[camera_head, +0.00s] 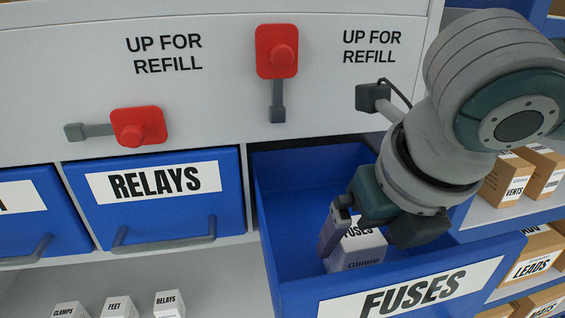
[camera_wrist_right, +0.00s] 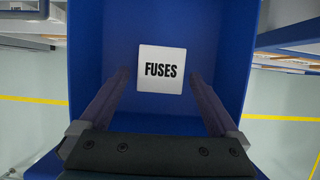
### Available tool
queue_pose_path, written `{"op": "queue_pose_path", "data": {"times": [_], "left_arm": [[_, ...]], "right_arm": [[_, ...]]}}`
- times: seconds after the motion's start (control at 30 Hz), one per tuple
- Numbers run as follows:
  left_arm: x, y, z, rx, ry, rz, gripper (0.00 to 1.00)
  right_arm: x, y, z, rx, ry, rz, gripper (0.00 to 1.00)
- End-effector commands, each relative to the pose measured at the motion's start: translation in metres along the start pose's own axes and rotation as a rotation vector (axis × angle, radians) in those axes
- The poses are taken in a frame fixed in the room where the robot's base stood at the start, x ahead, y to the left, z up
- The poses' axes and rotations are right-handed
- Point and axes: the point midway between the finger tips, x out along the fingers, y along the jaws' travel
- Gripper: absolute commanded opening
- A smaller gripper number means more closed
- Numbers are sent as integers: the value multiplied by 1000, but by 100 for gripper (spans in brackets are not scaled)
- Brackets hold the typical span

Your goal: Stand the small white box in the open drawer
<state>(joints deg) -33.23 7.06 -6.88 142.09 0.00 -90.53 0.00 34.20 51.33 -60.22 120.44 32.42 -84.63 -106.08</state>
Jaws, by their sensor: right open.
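The small white box (camera_head: 356,252), marked FUSES on top, stands upright inside the open blue drawer (camera_head: 283,203), whose front is labelled FUSES. In the right wrist view the box (camera_wrist_right: 160,69) lies ahead of the fingertips, with drawer floor around it. My right gripper (camera_head: 340,232) reaches down into the drawer at the box. In the right wrist view its two fingers (camera_wrist_right: 160,82) are spread apart, one on each side of the box, with gaps between them and it. Part of the box is hidden behind the gripper in the head view. My left gripper is not seen.
A shut blue RELAYS drawer (camera_head: 157,195) sits to the left. Red levers (camera_head: 138,126) and (camera_head: 277,52) are on the panel above. Small white boxes (camera_head: 169,303) stand on the shelf below. Brown cartons (camera_head: 508,180) fill shelves at right, near my right arm.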

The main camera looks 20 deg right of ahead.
Motion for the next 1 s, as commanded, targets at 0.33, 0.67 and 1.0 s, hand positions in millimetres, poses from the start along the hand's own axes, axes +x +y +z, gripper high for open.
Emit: {"op": "queue_pose_path", "data": {"times": [0.33, 0.67, 1.0], "left_arm": [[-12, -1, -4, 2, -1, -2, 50], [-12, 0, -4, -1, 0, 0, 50], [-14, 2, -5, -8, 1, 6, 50]], "right_arm": [[-70, 0, 2, 1, -2, 2, 97], [-80, 0, 0, 1, 0, -1, 97], [-82, 0, 1, 1, 0, 0, 97]]}}
